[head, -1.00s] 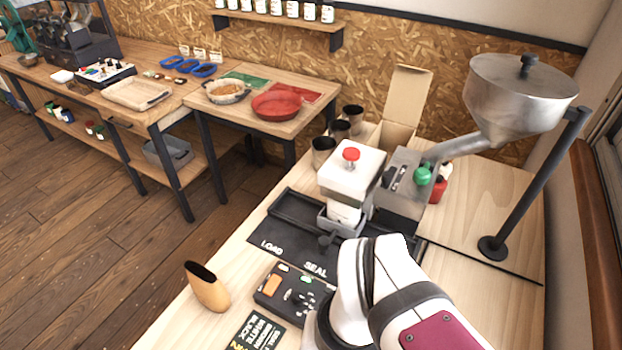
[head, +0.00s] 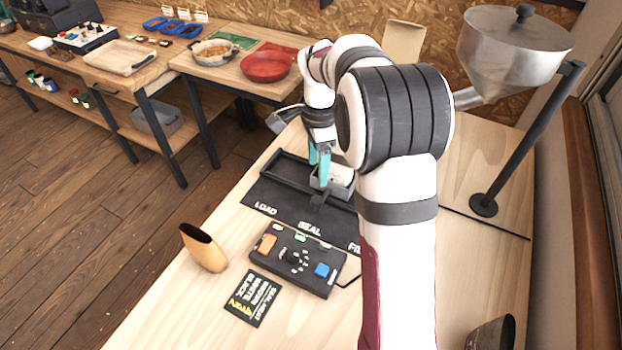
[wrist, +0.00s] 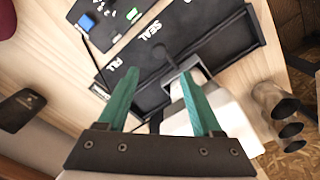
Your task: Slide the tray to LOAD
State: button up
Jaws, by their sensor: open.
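The small grey tray (head: 342,191) sits on the black rail (head: 280,190) by the SEAL label, right of LOAD. A white item (head: 343,174) is in it, and a dark handle sticks out at its front. My gripper (head: 320,164) is open, with teal fingers pointing down just above the tray's left front part. In the wrist view my open gripper (wrist: 158,76) shows a finger on either side of the handle area; I cannot tell whether they touch it. My arm hides most of the sealing press and the FILL end.
A control box (head: 297,259) with orange and blue buttons lies in front of the rail. A tan scoop-like cup (head: 203,248) and a dark card (head: 254,298) are nearby. A steel hopper (head: 515,50) stands at right. The rail's LOAD end looks empty.

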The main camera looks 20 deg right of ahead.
aim_at(317, 199)
notch_tip(317, 199, down, 11)
grip_shut()
dwell(0.4)
dwell(1.1)
